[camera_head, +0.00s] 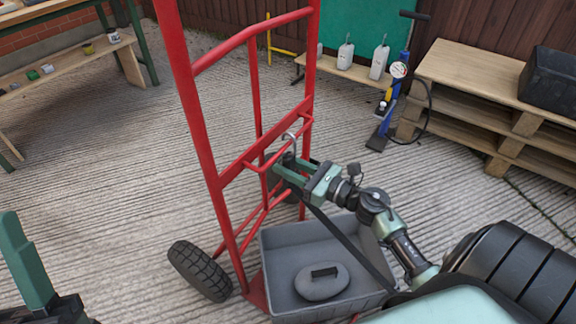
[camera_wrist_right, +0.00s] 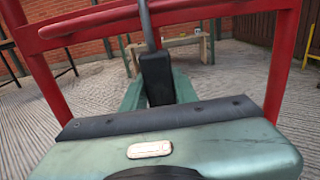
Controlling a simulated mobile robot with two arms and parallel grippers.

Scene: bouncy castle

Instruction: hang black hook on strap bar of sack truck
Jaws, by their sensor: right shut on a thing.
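The red sack truck (camera_head: 208,140) stands upright in the middle of the head view. Its thin strap bar (camera_head: 263,163) juts out from a crossbar and also crosses the upper right wrist view (camera_wrist_right: 90,24). My right gripper (camera_head: 287,170) is shut on the hook's black body (camera_wrist_right: 157,78), close to the strap bar. The hook's grey metal bend (camera_head: 290,137) rises above the jaws at the bar. I cannot tell if it is around the bar or only beside it. A black strap (camera_head: 345,243) hangs from the hook. My left gripper (camera_head: 27,262) is partly cut off at lower left.
A grey crate (camera_head: 275,257) with a grey weight (camera_head: 322,283) sits at the truck's foot, below my right arm. A pallet stack (camera_head: 480,85) stands at right, beside a blue pump (camera_head: 390,105). A wooden bench (camera_head: 70,68) is at upper left. The ground left of the truck is clear.

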